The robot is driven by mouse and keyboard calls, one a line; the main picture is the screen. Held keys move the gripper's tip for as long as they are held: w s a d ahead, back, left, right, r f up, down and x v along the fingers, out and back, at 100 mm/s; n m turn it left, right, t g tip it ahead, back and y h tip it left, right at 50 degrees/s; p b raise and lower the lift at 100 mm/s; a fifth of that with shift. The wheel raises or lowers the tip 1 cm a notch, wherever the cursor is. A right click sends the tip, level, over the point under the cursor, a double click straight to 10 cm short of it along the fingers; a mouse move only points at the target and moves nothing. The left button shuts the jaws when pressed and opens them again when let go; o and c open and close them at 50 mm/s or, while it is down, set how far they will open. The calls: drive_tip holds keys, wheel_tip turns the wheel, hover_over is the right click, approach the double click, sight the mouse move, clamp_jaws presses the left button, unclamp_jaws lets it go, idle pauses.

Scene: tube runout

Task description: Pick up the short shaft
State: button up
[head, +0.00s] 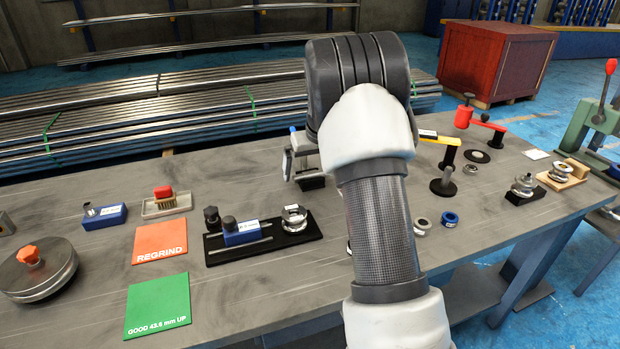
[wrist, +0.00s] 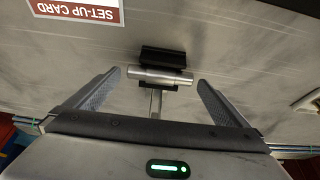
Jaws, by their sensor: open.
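In the wrist view, a short silver shaft (wrist: 160,77) lies across a black cradle (wrist: 163,56) on the grey bench. My gripper (wrist: 160,78) is open, with one finger to the left of the shaft and one to the right. The shaft's ends lie between the fingertips with a gap on both sides in the picture. I cannot tell how far the fingers are above the bench. A grey bar shows between the shaft and my gripper's body. In the head view, my arm covers the middle of the bench and hides the shaft.
An orange REGRIND mat (head: 160,241) and a green GOOD mat (head: 158,306) lie on the left. A black gauge tray (head: 215,257) stands left of my arm. A yellow-armed stand (head: 440,141) and a blue ring (head: 450,218) are on the right. A set-up card (wrist: 75,10) is near the cradle.

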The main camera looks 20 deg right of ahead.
drive_tip(key=shift+c, duration=0.3)
drive_tip(key=shift+r, duration=0.15)
drive_tip(key=c, duration=1.3)
